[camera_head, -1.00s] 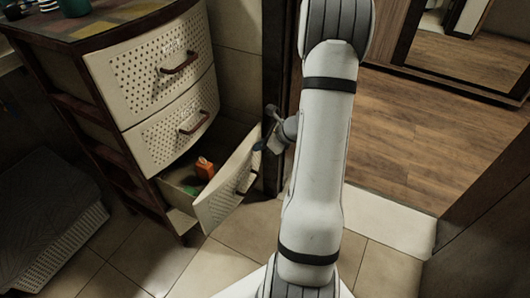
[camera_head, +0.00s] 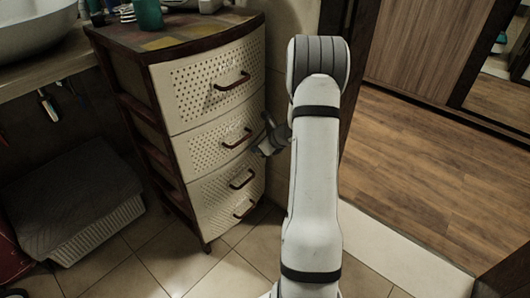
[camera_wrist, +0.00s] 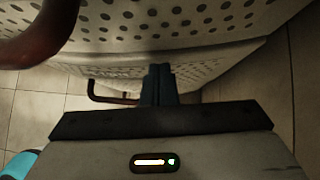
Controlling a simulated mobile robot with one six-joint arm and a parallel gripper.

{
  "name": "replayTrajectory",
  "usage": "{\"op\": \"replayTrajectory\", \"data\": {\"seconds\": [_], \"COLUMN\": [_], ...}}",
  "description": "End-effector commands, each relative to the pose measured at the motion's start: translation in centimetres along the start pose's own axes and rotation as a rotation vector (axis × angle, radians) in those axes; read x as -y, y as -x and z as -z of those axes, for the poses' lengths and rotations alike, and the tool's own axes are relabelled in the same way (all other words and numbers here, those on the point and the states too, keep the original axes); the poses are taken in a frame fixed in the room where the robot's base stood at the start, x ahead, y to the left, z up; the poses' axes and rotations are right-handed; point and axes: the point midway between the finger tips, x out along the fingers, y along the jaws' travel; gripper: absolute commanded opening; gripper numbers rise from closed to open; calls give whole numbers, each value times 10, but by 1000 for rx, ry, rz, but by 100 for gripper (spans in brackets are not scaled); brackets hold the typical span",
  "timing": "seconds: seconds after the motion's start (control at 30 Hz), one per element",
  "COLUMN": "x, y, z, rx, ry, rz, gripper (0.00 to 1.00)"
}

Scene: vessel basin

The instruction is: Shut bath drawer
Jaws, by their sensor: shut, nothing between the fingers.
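The drawer unit (camera_head: 125,103) has a dark brown frame and several cream, perforated drawers with brown handles. All its drawer fronts look flush with the frame, including the third drawer (camera_head: 217,192) from the top. My gripper (camera_head: 267,143) is at the right side of the drawer fronts, about level with the second drawer (camera_head: 205,150). In the wrist view my fingers (camera_wrist: 160,84) are together and empty, pointing at the perforated drawer fronts (camera_wrist: 200,68). A brown handle (camera_wrist: 110,97) shows just left of the fingers. I cannot tell whether the fingertips touch a front.
Bottles (camera_head: 148,14) and small items stand on the unit's top. A grey-covered white basket (camera_head: 75,215) sits on the floor to the left, under a counter with a sink (camera_head: 35,25). Tiled floor lies in front. A doorway to a wooden floor (camera_head: 430,130) opens at right.

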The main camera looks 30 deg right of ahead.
Motion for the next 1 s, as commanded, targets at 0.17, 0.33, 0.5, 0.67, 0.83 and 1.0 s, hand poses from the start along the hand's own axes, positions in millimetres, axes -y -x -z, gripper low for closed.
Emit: {"op": "replayTrajectory", "data": {"seconds": [0.17,0.33,0.5,0.67,0.83,1.0], "x": [3,5,5,5,5,7], "y": [-6,-8,-8,-8,-5,11], "z": [-6,-9,-11,-12,-8,9], "rx": [0,2,5,7,8,3], "ry": [-4,-4,-3,-3,-2,-5], "rz": [4,6,7,6,4,5], "gripper": [0,0,0,0,0,0]}}
